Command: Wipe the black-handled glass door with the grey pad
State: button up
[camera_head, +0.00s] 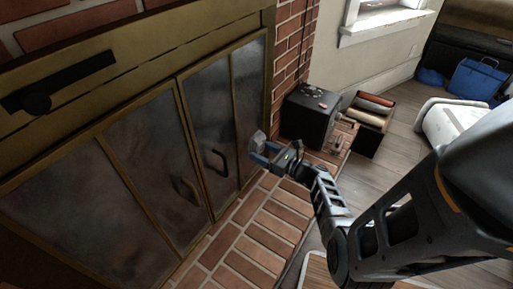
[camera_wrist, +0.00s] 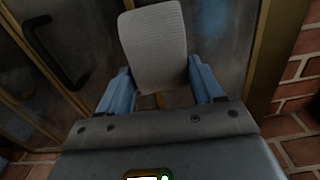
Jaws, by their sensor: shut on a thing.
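The glass door (camera_head: 216,130) is a smoky, brass-framed fireplace door with a black handle (camera_head: 215,163); in the wrist view the handle (camera_wrist: 55,50) is at the upper left. My gripper (camera_head: 264,155) is in front of the right side of this door. It is shut on the grey pad (camera_head: 258,142), with a blue finger on each side of it. In the wrist view the ribbed pad (camera_wrist: 153,45) stands up between the fingers, facing the glass. I cannot tell whether it touches the glass.
More glass panels (camera_head: 150,160) with another black handle (camera_head: 186,191) are on the left. A brick wall (camera_head: 292,60) borders the door's frame.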

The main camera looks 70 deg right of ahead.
jog(key=shift+s+a, duration=0.15)
jog(key=shift+s, duration=0.5)
jog(key=shift+s, duration=0.1)
jog(key=shift+p+v, duration=0.4)
jog(key=shift+v, duration=1.05)
